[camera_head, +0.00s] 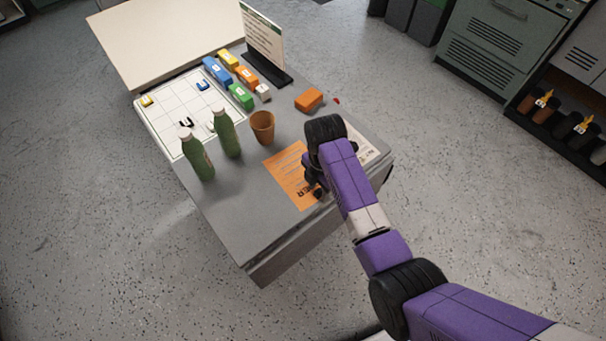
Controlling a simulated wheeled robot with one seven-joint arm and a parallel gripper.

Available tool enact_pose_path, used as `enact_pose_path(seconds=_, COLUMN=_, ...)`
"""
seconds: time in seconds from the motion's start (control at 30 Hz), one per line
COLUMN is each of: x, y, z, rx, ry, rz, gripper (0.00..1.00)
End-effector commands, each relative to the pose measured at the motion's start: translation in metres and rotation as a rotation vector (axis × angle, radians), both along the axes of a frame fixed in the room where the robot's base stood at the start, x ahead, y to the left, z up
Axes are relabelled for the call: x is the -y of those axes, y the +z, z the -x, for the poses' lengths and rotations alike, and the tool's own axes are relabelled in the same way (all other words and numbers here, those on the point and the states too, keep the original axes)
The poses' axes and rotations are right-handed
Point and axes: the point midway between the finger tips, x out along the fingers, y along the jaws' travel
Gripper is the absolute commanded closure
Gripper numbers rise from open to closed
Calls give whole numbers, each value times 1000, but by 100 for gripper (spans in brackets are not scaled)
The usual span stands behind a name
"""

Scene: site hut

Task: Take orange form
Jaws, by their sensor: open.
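The orange form (287,175) lies flat on the grey table top, near its front right part. Dark printed lettering shows near its lower right edge. My gripper (317,190) is over the right edge of the form and hides part of it. My gripper is open; its fingertips are small and dark here, and I cannot tell whether they touch the paper.
A brown cup (262,127) and two green bottles (197,157) stand left of the form. An orange block (309,99) lies behind it. A white paper (362,150) lies partly behind my arm. A white grid board (160,118), coloured blocks and a sign (263,42) are farther back.

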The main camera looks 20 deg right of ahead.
Motion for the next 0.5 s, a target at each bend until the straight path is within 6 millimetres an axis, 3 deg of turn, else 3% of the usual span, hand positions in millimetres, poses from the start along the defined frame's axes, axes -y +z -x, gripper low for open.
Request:
enact_pose_path(seconds=0.23, x=0, y=-2, z=0, rx=0, ry=0, rz=0, gripper=58)
enact_pose_path(seconds=0.43, x=0, y=-2, z=0, rx=0, ry=-1, rz=0, gripper=97)
enact_pose_path(seconds=0.5, x=0, y=-2, z=0, rx=0, ry=-1, rz=0, gripper=100)
